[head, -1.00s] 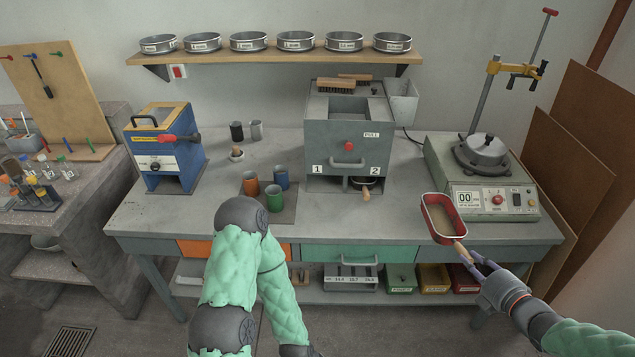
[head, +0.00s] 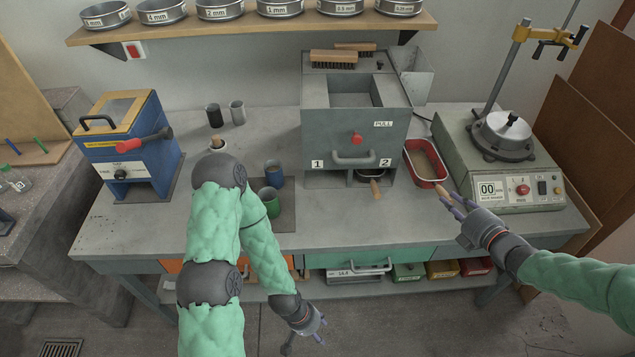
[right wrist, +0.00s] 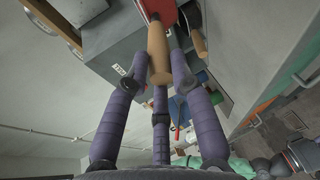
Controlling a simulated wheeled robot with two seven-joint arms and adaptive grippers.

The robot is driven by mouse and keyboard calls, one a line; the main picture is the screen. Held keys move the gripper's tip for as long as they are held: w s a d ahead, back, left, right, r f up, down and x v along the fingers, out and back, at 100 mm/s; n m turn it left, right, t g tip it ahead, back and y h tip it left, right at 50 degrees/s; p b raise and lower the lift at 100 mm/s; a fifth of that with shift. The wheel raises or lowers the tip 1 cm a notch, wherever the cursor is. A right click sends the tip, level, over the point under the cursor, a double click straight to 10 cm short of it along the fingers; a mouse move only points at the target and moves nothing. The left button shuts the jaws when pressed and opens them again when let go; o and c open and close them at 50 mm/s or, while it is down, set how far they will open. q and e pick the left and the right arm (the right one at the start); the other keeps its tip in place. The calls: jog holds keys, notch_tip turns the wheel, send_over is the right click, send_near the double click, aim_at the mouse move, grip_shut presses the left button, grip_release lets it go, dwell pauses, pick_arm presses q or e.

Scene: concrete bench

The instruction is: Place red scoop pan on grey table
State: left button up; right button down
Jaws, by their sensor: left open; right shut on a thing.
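In the right wrist view the fingers close around the wooden handle (right wrist: 157,55), with part of the red pan (right wrist: 158,10) at the top edge. My left gripper (head: 318,330) hangs open and empty in front of the table, below its edge.
The grey box with chutes (head: 353,125) stands left of the pan, a wooden-handled pan (head: 371,178) in its opening. The machine with a dial panel (head: 500,165) stands close right. Cups (head: 273,174) sit left, partly behind my left arm. The front middle tabletop is clear.

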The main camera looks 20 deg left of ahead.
jog(key=shift+s+t+b, duration=0.1)
jog(key=shift+t+b, duration=0.2)
jog(key=shift+b, duration=0.25)
jog(key=b, duration=0.4)
send_over(434, 240)
notch_tip(434, 240, down, 10)
jog(key=shift+f, duration=0.1)
